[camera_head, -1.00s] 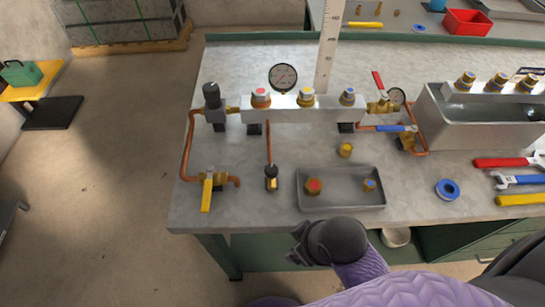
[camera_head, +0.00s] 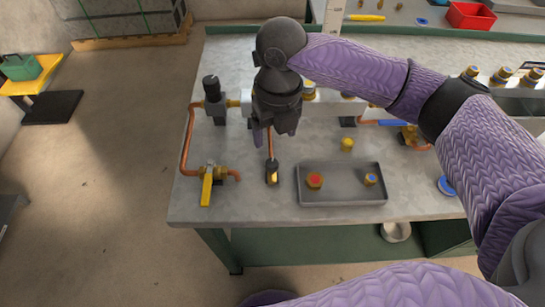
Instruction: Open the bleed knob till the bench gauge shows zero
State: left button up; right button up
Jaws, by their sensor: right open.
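A small black-and-brass fitting (camera_head: 272,174), which looks like the bleed knob, stands at the bench end of a thin copper pipe (camera_head: 270,147). My right gripper (camera_head: 273,131) is open and empty, fingers pointing down. In the picture it overlaps the pipe's upper part, above the fitting; I cannot tell how far apart they are in depth. The bench gauge is hidden behind my right gripper and arm, so its reading cannot be seen. Most of the manifold block (camera_head: 325,108) is covered too. My left gripper is not in view.
A yellow-handled valve (camera_head: 207,187) and a black-topped regulator (camera_head: 213,100) stand left on the bench (camera_head: 240,212). A grey tray (camera_head: 340,198) with red- and blue-topped fittings lies right of the small fitting. A brass cap (camera_head: 347,144) stands behind the tray.

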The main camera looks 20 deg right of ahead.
aim_at(273, 162)
jog(key=f, duration=0.3)
jog(key=f+b, duration=0.1)
jog(key=f, duration=0.2)
jog(key=f+b, duration=0.1)
jog(key=f, duration=0.1)
jog(key=shift+a+f, duration=0.25)
jog(key=shift+f, duration=0.15)
jog(key=shift+r, duration=0.1)
grip_shut()
